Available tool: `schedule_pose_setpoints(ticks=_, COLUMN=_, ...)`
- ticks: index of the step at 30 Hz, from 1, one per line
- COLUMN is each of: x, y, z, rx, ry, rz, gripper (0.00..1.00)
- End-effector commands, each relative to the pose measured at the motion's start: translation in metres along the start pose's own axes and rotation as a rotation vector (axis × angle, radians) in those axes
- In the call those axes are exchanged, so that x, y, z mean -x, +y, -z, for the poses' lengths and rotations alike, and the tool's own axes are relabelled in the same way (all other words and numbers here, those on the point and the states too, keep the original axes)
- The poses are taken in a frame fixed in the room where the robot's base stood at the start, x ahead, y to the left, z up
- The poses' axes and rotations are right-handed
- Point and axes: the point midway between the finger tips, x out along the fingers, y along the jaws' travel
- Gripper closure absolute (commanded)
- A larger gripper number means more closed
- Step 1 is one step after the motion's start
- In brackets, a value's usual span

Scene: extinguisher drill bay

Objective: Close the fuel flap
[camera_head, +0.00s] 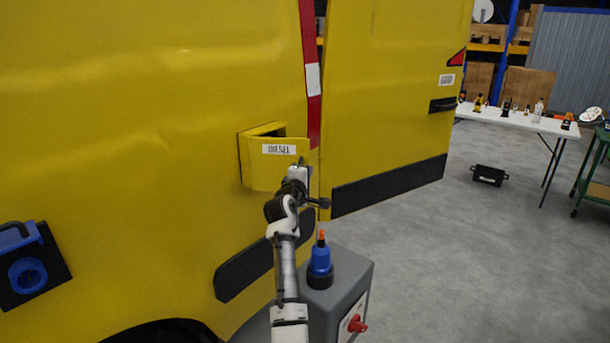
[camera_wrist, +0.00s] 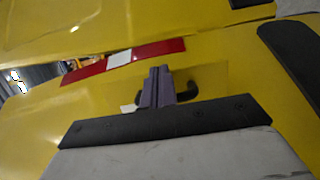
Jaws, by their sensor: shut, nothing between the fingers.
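The yellow fuel flap (camera_head: 265,176) with a DIESEL label stands open from the side of the yellow van in the head view. A narrow gap shows at its top, between it and the body. My gripper (camera_head: 303,165) is at the flap's right edge, its fingers together and empty. I cannot tell whether it touches the flap. In the wrist view my gripper (camera_wrist: 158,78) points at yellow panelwork, with a small dark curved part beside the fingers. The flap's inner side and the filler are hidden in the head view.
The van's rear door (camera_head: 390,90) stands open to the right of the flap. A grey cabinet (camera_head: 345,285) bearing a blue-and-black item stands below my gripper. A white table (camera_head: 530,122) and a black crate (camera_head: 489,175) are far right, with clear floor before them.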

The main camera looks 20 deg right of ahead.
Motion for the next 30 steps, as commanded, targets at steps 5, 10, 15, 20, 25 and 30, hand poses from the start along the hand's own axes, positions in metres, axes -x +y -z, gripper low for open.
schedule_pose_setpoints(ticks=5, x=-0.003, y=-0.001, z=-0.002, rx=0.000, ry=-0.002, rz=0.001, gripper=1.00)
schedule_pose_setpoints(ticks=10, x=-0.005, y=0.000, z=-0.003, rx=-0.001, ry=-0.002, rz=0.000, gripper=1.00)
schedule_pose_setpoints(ticks=15, x=-0.006, y=0.000, z=-0.003, rx=-0.001, ry=-0.003, rz=0.000, gripper=1.00)
schedule_pose_setpoints(ticks=20, x=-0.008, y=0.000, z=-0.004, rx=-0.001, ry=-0.003, rz=0.000, gripper=1.00)
schedule_pose_setpoints(ticks=25, x=-0.010, y=0.000, z=-0.004, rx=-0.001, ry=-0.003, rz=0.000, gripper=1.00)
schedule_pose_setpoints(ticks=30, x=-0.011, y=0.000, z=-0.004, rx=-0.001, ry=-0.004, rz=0.000, gripper=1.00)
